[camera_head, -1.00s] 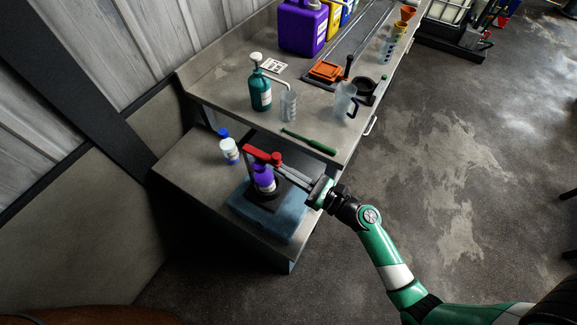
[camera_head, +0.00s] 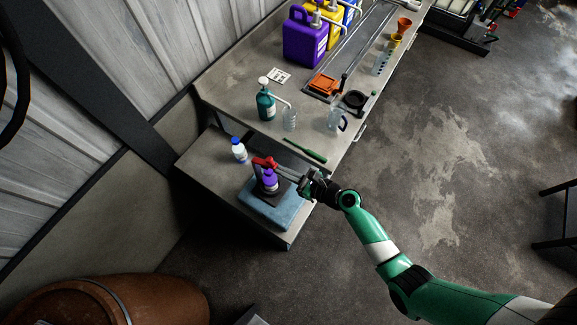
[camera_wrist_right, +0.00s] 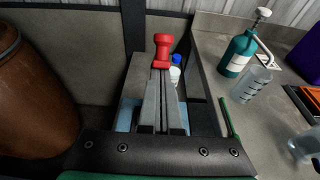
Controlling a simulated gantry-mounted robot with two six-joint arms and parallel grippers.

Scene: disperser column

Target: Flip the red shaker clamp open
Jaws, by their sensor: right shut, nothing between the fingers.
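The red shaker clamp (camera_head: 263,161) sits over a purple bottle (camera_head: 270,182) on the blue shaker (camera_head: 268,208), on the lower bench. In the right wrist view the red clamp (camera_wrist_right: 162,50) shows just beyond my fingertips. My right gripper (camera_head: 284,173) reaches in from the right, its fingers shut and empty beside the clamp; they also show in the wrist view (camera_wrist_right: 161,85). Whether the fingertips touch the clamp I cannot tell. The clamp's exact angle is hard to read, and the wrist view hides most of the shaker behind my fingers. My left gripper is not in view.
A white bottle with a blue cap (camera_head: 239,151) stands behind the shaker. The upper bench holds a teal pump bottle (camera_head: 265,104), a green tool (camera_head: 305,151) near its edge, a clear jug (camera_head: 335,121) and a purple canister (camera_head: 305,42). A brown barrel (camera_head: 125,303) stands front left.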

